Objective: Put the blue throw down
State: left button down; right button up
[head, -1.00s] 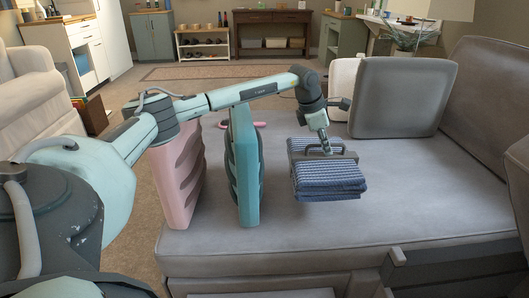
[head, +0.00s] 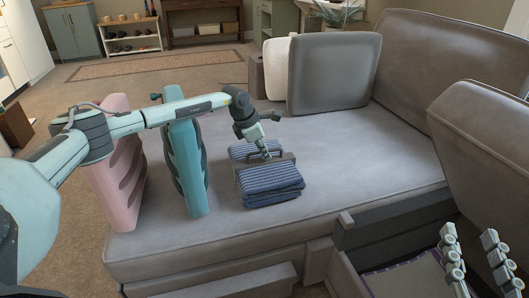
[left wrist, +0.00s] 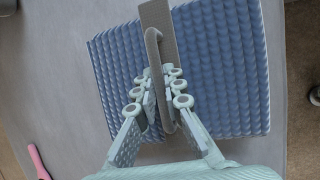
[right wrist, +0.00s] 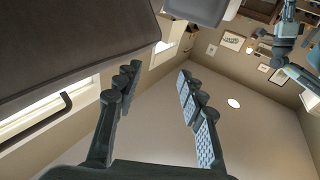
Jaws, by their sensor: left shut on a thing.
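The blue throw (head: 270,184) is a folded, ribbed bundle with a grey strap and handle (head: 277,160) around it. It is at the grey sofa seat, right of a teal panel; I cannot tell whether it rests fully on the seat or hangs just above. My left gripper (head: 266,152) is shut on the handle from above. In the left wrist view the fingers close around the handle (left wrist: 154,50) over the throw (left wrist: 222,70). My right gripper (head: 470,240) is open and empty at the lower right; its spread fingers also show in the right wrist view (right wrist: 158,72).
The sofa seat (head: 335,160) is clear right of the throw. A pink panel (head: 112,165) and the teal panel (head: 186,165) stand upright to its left, beneath my left arm. A grey cushion (head: 333,72) leans at the back.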

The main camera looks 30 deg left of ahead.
pick_arm(q)
jog(key=c, duration=2.1)
grip_release()
jog(key=o, duration=0.5)
jog(key=shift+c, duration=0.2)
jog(key=shift+r, duration=0.1)
